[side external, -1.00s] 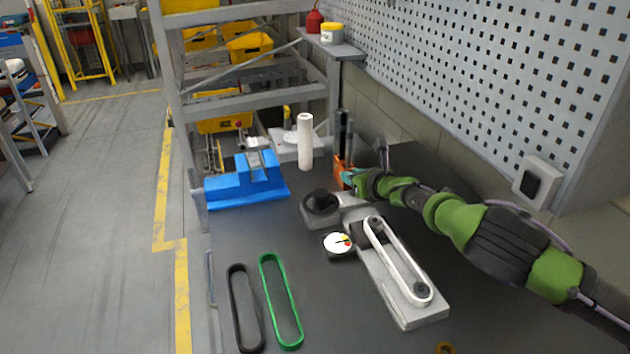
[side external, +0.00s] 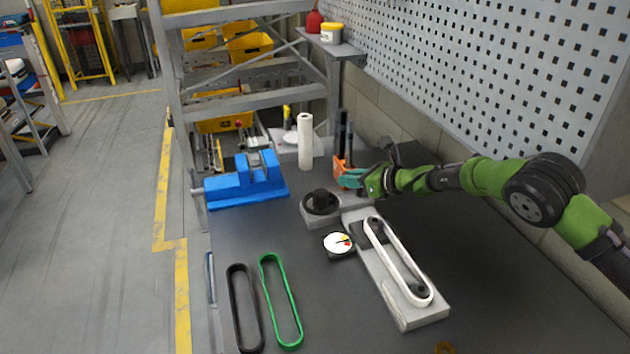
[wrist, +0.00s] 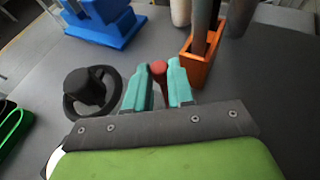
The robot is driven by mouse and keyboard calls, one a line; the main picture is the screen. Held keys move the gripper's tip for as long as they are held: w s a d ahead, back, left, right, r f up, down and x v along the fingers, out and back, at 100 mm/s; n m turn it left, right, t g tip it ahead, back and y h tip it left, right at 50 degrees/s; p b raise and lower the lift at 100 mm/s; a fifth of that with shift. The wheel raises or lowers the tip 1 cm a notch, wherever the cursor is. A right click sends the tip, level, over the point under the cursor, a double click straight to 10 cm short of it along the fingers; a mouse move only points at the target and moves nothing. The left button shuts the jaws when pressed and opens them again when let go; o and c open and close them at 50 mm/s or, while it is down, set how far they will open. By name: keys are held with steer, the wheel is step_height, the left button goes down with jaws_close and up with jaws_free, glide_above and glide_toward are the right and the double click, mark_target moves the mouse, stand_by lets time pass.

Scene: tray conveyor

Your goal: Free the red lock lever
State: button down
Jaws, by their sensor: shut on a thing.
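The red lock lever (wrist: 158,68) shows in the wrist view as a round red knob on a short reddish stem. My gripper (wrist: 160,82) has its two teal fingers closed on either side of it. In the side view my gripper (side external: 352,178) is low over the bench, behind the black handwheel (side external: 321,201) and beside the orange holder. I cannot make out the lever there. The handwheel also shows just left of the fingers in the wrist view (wrist: 86,90). The lever's lower end is hidden by the fingers and gripper body.
The orange holder (wrist: 197,68) with dark upright bars stands close right of the fingers. A grey plate (side external: 392,290) carries a white belt (side external: 398,262) on two pulleys. A dial gauge (side external: 338,243), green belt (side external: 281,302), black belt (side external: 244,308) and blue fixture (side external: 246,182) lie around.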

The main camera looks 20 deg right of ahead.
steer(key=c, duration=1)
jaws_free()
steer(key=shift+o, duration=0.2)
steer(key=shift+s+d+r, duration=0.25)
steer(key=shift+s+d, duration=0.05)
steer(key=shift+s, duration=0.15)
steer(key=shift+s+d+r, duration=0.45)
steer(key=shift+s+r, duration=0.3)
steer(key=shift+r, duration=0.05)
step_height(320, 180, up, 6)
